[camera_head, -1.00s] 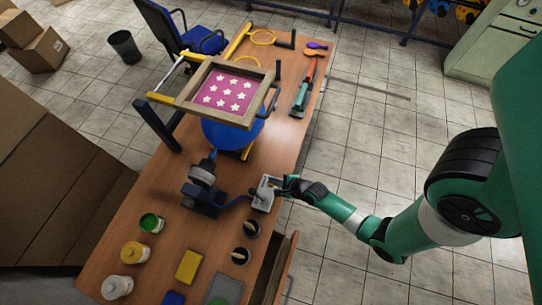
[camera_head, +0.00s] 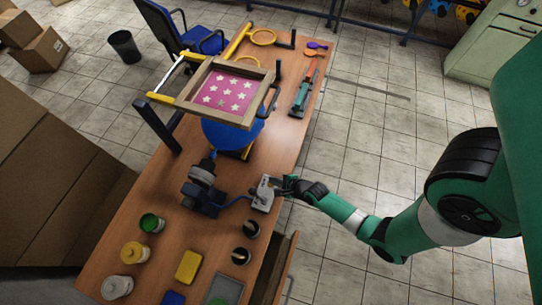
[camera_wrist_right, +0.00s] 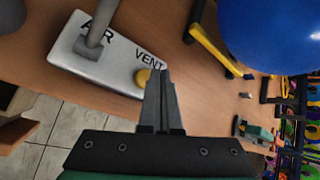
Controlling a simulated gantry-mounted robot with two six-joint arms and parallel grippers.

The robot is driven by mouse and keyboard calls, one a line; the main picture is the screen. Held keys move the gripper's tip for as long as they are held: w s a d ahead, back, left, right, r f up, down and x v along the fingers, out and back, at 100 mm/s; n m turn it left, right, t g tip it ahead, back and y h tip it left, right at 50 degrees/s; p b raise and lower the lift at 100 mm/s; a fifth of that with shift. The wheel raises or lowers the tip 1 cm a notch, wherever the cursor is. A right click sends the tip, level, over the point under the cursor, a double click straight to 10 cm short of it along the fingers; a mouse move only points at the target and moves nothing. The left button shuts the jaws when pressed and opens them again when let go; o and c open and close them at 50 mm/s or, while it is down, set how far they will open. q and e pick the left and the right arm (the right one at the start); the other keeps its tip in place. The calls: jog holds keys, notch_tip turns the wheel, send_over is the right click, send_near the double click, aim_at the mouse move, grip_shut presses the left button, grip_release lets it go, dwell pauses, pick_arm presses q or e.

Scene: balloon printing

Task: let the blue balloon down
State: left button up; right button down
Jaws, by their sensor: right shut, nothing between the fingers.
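The blue balloon (camera_head: 232,135) sits under the wooden screen frame (camera_head: 188,92), which hides its top. It looks rounded and filled, and part of it fills the upper right of the right wrist view (camera_wrist_right: 272,32). A light grey valve box (camera_head: 263,194) at the table's right edge bears the words AIR and VENT, with a grey lever (camera_wrist_right: 95,38) and a yellow vent button (camera_wrist_right: 143,78). My right gripper (camera_head: 279,187) is shut and empty, its fingertips (camera_wrist_right: 160,75) beside the yellow button, partly covering it. I cannot tell whether they touch it. My left gripper is not in view.
A grey pump-like device (camera_head: 201,187) stands left of the valve box with a blue hose between them. Paint pots (camera_head: 134,253), a yellow sponge (camera_head: 188,267) and two dark cups (camera_head: 251,229) stand at the near end. Tools (camera_head: 304,92) lie along the far right edge.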

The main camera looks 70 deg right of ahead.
jog(key=shift+f, duration=0.1)
jog(key=shift+f, duration=0.3)
jog(key=shift+f+b, duration=0.5)
jog(key=shift+b, duration=0.1)
dwell(0.5)
jog(key=shift+r, duration=0.1)
dwell(3.9)
jog(key=shift+r+p, duration=0.8)
jog(key=shift+p, duration=0.25)
notch_tip(320, 180, up, 5)
jog(key=p, duration=0.5)
jog(key=shift+r+p, duration=0.15)
jog(key=shift+p, duration=0.15)
